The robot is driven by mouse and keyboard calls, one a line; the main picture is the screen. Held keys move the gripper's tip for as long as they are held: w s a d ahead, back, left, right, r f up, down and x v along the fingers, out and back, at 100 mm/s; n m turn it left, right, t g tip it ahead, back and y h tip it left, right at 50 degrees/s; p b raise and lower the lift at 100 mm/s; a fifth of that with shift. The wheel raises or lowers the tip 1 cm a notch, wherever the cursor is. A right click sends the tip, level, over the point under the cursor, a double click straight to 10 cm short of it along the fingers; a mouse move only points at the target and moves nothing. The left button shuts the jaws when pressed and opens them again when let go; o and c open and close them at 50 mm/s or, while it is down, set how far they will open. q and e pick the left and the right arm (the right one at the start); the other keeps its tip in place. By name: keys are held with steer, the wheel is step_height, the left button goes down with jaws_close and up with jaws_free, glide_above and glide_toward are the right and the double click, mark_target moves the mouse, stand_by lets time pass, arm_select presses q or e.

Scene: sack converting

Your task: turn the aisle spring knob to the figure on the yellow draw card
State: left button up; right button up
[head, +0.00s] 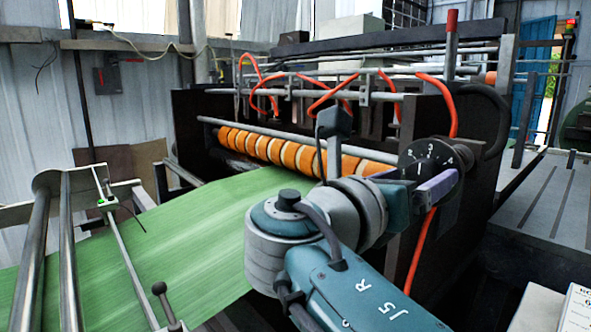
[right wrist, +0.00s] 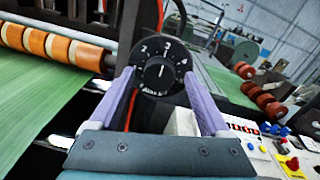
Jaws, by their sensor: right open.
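The spring knob is a round black dial (head: 428,157) with white figures on the end of the machine's dark side frame. In the right wrist view the dial (right wrist: 160,66) fills the space between my fingers, with 2, 3 and 4 readable. A short white line at its centre points up, roughly toward the 3, but it is small. My right gripper (right wrist: 160,77) is open, one purple finger on each side of the dial; I cannot tell if they touch it. In the head view my right gripper (head: 424,174) is at the dial. No yellow draw card can be made out. My left gripper is out of view.
A green web (head: 170,235) runs to orange rollers (head: 290,150) left of the dial. Orange hoses (head: 424,240) hang near my arm. A panel with coloured buttons (right wrist: 285,150) is at right in the right wrist view. A printed white card (head: 577,310) is at lower right.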

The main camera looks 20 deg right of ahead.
steer(key=shift+w+d, duration=0.1)
steer(key=shift+d, duration=0.1)
steer(key=shift+a, duration=0.1)
jaws_close()
stand_by(0.5)
